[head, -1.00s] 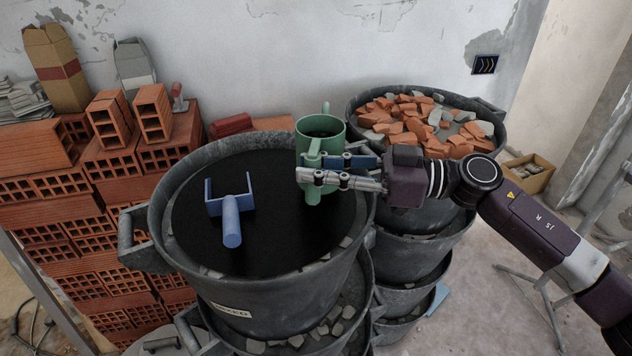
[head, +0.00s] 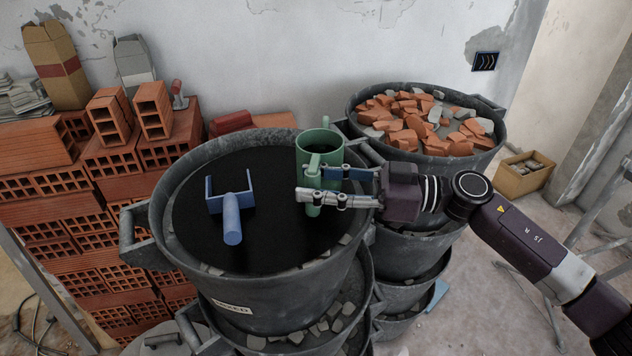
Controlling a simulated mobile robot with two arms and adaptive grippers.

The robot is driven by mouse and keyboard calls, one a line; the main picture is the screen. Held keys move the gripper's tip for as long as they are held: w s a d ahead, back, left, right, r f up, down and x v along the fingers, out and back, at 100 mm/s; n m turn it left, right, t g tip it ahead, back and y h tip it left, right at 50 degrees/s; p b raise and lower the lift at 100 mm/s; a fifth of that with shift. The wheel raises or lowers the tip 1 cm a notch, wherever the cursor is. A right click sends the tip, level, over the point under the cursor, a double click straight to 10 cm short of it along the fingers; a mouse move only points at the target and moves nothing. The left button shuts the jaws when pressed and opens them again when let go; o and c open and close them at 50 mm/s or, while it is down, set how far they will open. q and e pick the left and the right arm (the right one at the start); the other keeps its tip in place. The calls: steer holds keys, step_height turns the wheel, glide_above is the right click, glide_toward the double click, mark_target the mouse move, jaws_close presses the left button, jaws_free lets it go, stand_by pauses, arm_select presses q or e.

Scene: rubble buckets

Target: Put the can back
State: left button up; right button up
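The green can (head: 332,160) has a dark opening on top and a handle facing the camera. It appears upright at the right part of the dark top (head: 270,225) of the front bucket. My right gripper (head: 312,183) comes in from the right at the can's near side. Its blue and grey fingers are spread apart, one on each side of the handle, which shows between and below them. The fingers partly hide the can's lower side, so I cannot tell whether they touch it. My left gripper is out of view.
A blue forked tool (head: 231,215) lies on the dark top, left of the can. A bucket of brick rubble (head: 357,112) stands behind right. Stacked hollow bricks (head: 60,215) fill the left. A cardboard box (head: 522,180) sits on the floor at right.

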steer(key=shift+r, duration=0.1)
steer(key=s+d+b, duration=0.1)
steer(key=d+b, duration=0.2)
steer(key=d, duration=0.9)
steer(key=shift+b, duration=0.3)
